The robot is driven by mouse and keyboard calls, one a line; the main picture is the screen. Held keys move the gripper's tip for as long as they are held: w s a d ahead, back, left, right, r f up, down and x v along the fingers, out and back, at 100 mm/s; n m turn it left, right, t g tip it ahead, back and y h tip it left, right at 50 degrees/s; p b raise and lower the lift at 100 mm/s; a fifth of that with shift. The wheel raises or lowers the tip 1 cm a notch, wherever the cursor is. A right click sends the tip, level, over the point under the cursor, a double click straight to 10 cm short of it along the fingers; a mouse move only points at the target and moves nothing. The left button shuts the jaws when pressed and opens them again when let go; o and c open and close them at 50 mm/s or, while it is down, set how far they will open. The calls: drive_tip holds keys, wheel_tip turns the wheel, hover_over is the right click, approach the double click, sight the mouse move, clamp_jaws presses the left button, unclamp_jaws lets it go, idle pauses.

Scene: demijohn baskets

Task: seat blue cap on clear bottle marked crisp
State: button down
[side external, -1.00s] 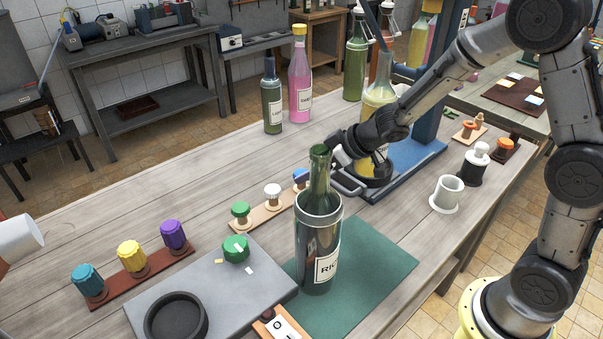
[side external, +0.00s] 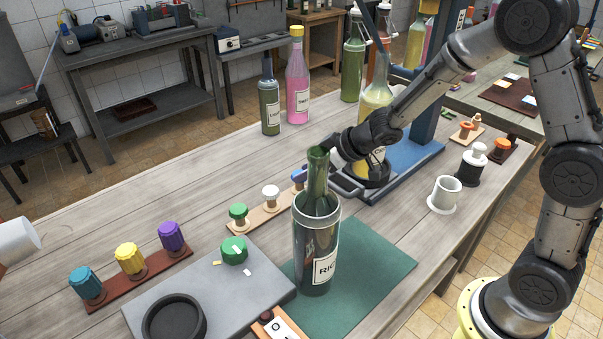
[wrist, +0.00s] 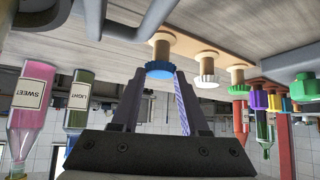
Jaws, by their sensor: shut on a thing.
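The blue cap (wrist: 160,69) sits at the end of a wooden peg (wrist: 161,48) in the wrist view, which is upside down. My gripper (wrist: 159,84) is shut on the cap, with one dark finger on each side. In the side view my gripper (side external: 308,174) is low at the peg rack, and the blue cap (side external: 298,174) shows only partly behind the green bottle neck. A clear bottle with yellow contents (side external: 376,102) stands in a blue stand behind my wrist. Its label is mostly hidden, and I cannot read "crisp" on any bottle.
A dark green bottle (side external: 316,240) stands close in front of my gripper on a green mat (side external: 375,260). White (side external: 270,191) and green (side external: 238,211) caps share the peg rack. The blue stand (side external: 420,155) is close behind my wrist.

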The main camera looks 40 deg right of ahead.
drive_tip(key=shift+r, duration=0.1)
drive_tip(key=shift+r, duration=0.75)
drive_tip(key=s+d+r, duration=0.1)
drive_tip(key=s+r, duration=1)
drive_tip(key=s, duration=0.3)
wheel_tip(320, 180, up, 5)
drive_tip(key=w+a+n+y, duration=0.1)
drive_tip(key=a, duration=0.1)
drive_tip(key=w+d+r, duration=0.2)
drive_tip(key=d+r, duration=0.6)
drive_tip(key=r, duration=0.1)
drive_tip(key=w+d+r+m+h, duration=0.1)
drive_tip(key=w+d+r, duration=0.1)
drive_tip(key=d+r, duration=0.6)
wheel_tip(320, 180, up, 2)
drive_tip(key=shift+w+r, duration=0.2)
drive_tip(key=shift+w, duration=0.2)
